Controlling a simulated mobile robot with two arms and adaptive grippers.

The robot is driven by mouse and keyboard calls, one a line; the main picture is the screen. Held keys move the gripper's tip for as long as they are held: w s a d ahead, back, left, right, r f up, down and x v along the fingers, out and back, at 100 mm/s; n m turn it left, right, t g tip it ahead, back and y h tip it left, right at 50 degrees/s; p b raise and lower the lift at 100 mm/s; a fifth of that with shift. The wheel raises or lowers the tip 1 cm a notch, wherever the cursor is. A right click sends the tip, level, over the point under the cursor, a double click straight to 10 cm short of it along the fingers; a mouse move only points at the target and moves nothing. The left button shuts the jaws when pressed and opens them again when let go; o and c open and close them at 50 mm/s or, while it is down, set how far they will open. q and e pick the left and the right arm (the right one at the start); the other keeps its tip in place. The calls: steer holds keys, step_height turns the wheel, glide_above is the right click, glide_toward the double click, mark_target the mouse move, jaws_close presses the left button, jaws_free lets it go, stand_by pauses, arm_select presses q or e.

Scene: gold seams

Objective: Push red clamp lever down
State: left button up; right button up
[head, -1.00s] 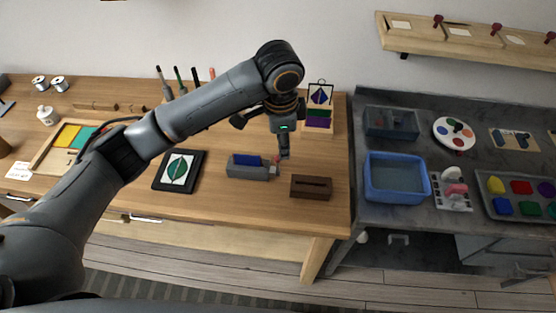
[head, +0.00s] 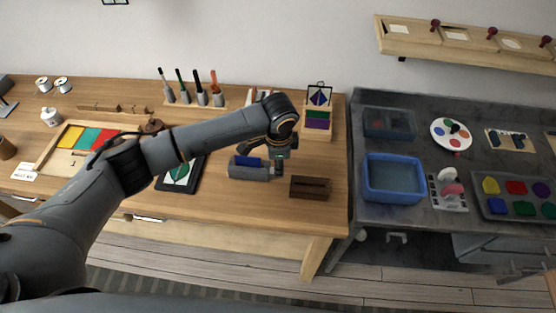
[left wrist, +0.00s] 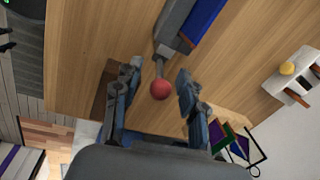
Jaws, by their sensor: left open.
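The clamp (head: 250,173) is a grey block with a blue piece along its top, on the wooden table. Its grey and blue end also shows in the left wrist view (left wrist: 180,28). A lever with a red ball knob (left wrist: 160,89) sticks out from that end. My left gripper (left wrist: 159,72) is open, with a finger on each side of the lever and red ball. I cannot tell whether a finger touches the ball. In the head view my left gripper (head: 279,184) points down at the clamp's right end and hides the red knob. My right gripper is not in view.
A dark brown slotted block (head: 310,188) stands close to the right of the gripper. A framed leaf picture (head: 180,176) lies to the left, and a stand with coloured cards (head: 318,120) is behind. The table's front edge is nearby.

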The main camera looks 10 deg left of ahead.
arm_select(q)
steer(key=shift+f, duration=0.3)
jaws_close()
stand_by(0.3)
